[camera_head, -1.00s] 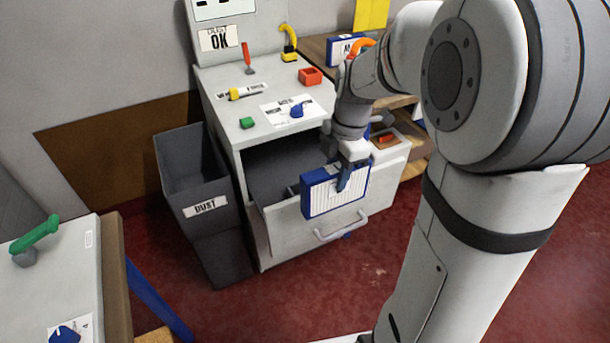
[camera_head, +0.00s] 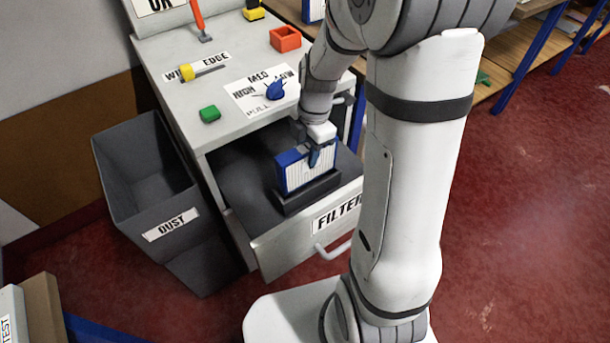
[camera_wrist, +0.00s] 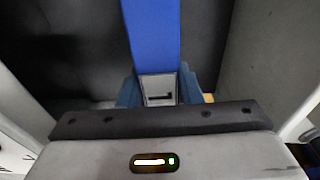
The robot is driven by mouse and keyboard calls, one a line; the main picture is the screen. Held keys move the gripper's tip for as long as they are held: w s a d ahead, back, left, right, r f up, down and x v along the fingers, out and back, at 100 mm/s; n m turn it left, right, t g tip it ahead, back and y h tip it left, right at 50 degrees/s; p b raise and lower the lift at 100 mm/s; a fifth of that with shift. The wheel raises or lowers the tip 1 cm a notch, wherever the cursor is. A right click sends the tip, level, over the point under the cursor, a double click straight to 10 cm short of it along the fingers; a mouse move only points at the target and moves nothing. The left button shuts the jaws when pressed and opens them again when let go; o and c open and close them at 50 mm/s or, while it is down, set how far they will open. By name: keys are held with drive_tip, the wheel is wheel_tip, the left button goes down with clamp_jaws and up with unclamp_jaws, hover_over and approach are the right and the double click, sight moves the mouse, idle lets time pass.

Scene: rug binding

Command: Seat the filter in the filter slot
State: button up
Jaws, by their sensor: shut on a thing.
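The filter (camera_head: 300,172) is a block with a blue frame and a white ribbed face. It stands upright at the dark filter slot (camera_head: 306,193) inside the open drawer labelled FILTER (camera_head: 268,248). Its lower edge meets the slot's rim in the picture; I cannot tell how deep it sits. My gripper (camera_head: 317,158) is above and shut on the filter's top edge. In the wrist view, the blue filter top (camera_wrist: 152,40) runs between the blue fingers of my gripper (camera_wrist: 160,92). The slot's inside is hidden.
A grey bin labelled DUST (camera_head: 150,200) stands left of the cabinet. The cabinet top (camera_head: 165,120) above the drawer holds a blue knob (camera_head: 276,90), a green block (camera_head: 209,114) and a red-orange box (camera_head: 285,39). The drawer's left floor is bare.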

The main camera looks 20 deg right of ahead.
sight(308, 170)
wheel_tip(308, 170, down, 3)
drive_tip(key=shift+r, duration=0.1)
drive_tip(key=shift+s+f+b, duration=0.15)
drive_tip(key=shift+f+b, duration=0.25)
drive_tip(key=shift+f, duration=1.6)
drive_tip(key=shift+f, duration=0.1)
drive_tip(key=shift+f, duration=0.15)
drive_tip(key=o, duration=1)
drive_tip(key=shift+o, duration=0.2)
